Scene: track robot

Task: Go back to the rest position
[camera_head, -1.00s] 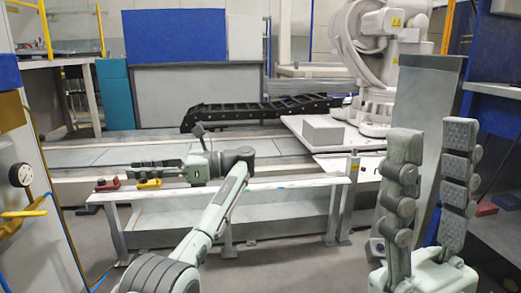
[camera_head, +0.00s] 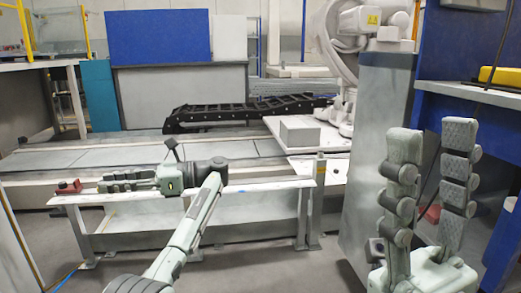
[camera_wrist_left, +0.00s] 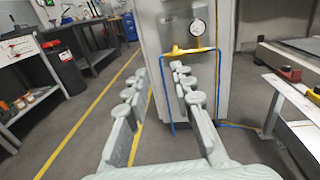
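My left gripper (camera_head: 104,182) reaches in from the left arm and points left, in front of or over the white bench (camera_head: 250,187) in the head view. In the left wrist view its two fingers (camera_wrist_left: 160,75) are spread apart with nothing between them. My right gripper (camera_head: 432,135) stands upright at the right of the head view, its fingers spread and empty. A red block (camera_head: 68,187) lies on the bench's left end, just beyond the left fingertips. It also shows at the right of the left wrist view (camera_wrist_left: 290,74); whether the gripper clears the bench is hard to judge.
A grey cabinet panel (camera_head: 375,150) and blue shelving (camera_head: 470,110) stand close by my right gripper. A white robot arm (camera_head: 335,45) is behind. The left wrist view shows a gauge cabinet (camera_wrist_left: 185,70) ahead, a black bin (camera_wrist_left: 65,72) and floor with yellow lines.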

